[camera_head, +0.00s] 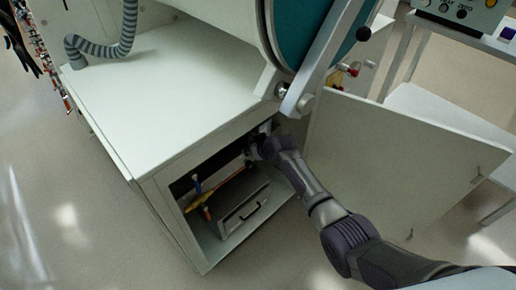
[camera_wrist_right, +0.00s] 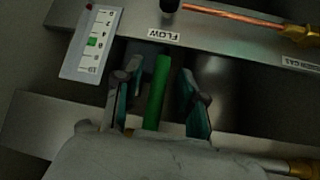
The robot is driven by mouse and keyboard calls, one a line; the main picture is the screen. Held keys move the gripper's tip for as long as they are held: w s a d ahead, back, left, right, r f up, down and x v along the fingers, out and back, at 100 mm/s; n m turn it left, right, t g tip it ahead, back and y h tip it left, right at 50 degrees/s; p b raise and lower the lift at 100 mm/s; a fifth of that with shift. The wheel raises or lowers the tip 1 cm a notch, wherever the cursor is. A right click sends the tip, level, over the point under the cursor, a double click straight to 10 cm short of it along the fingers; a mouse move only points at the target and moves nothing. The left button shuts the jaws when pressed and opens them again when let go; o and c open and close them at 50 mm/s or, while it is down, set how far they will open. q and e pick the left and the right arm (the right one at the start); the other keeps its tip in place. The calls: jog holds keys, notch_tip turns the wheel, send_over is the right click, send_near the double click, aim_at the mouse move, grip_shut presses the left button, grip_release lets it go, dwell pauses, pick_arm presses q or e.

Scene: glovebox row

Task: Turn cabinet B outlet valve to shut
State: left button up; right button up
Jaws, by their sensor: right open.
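A green lever (camera_wrist_right: 157,92), which looks like the valve handle, stands between the fingers of my right gripper (camera_wrist_right: 160,98) in the right wrist view. The gripper is open, with a gap on each side of the lever. The lever points up toward an upside-down FLOW label (camera_wrist_right: 163,35) on a grey metal rail. In the head view my right arm reaches into the open lower compartment of the white cabinet (camera_head: 165,85); the right gripper (camera_head: 252,155) is small and dark there, and the green lever cannot be made out. My left gripper is not in view.
A cabinet door (camera_head: 400,160) stands open right of my arm. A scale plate (camera_wrist_right: 92,43) and a copper pipe (camera_wrist_right: 235,14) lie close to the fingers.

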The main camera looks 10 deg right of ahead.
jog(key=v, duration=1.1)
jog(key=shift+s, duration=0.25)
jog(key=shift+r, duration=0.1)
